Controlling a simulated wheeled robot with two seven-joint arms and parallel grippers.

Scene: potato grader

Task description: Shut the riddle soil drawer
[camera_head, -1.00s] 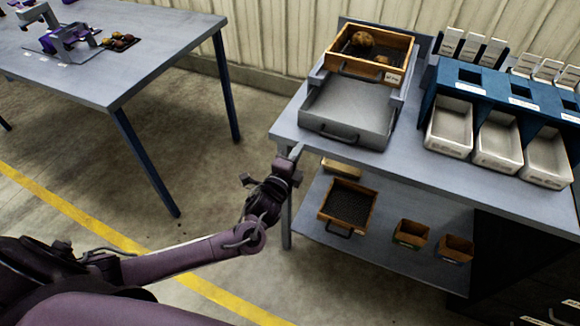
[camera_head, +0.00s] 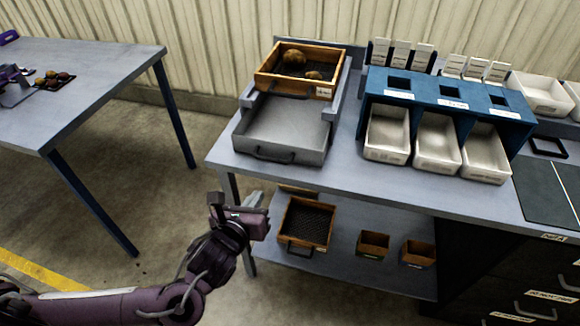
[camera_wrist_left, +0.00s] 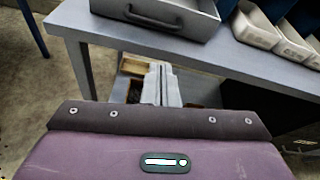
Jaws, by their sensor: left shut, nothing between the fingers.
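The riddle soil drawer (camera_head: 285,128) is a grey metal tray under the wooden riddle (camera_head: 302,66), at the left end of the table. It stands pulled out toward the front, with its dark handle (camera_head: 274,156) near the table's front edge. The riddle holds potatoes. In the left wrist view the drawer's front (camera_wrist_left: 160,14) and handle (camera_wrist_left: 153,19) show at the top. My left gripper (camera_head: 254,200) is shut and empty, in front of and below the table edge, apart from the drawer. It also shows in the left wrist view (camera_wrist_left: 160,72). My right gripper is not in view.
The grey table (camera_head: 350,178) carries a blue stand (camera_head: 440,92) with white bins (camera_head: 388,134) right of the drawer. A lower shelf (camera_head: 345,265) holds a wooden riddle (camera_head: 306,224) and small boxes (camera_head: 373,244). Another table (camera_head: 90,85) stands at the left, with open floor between.

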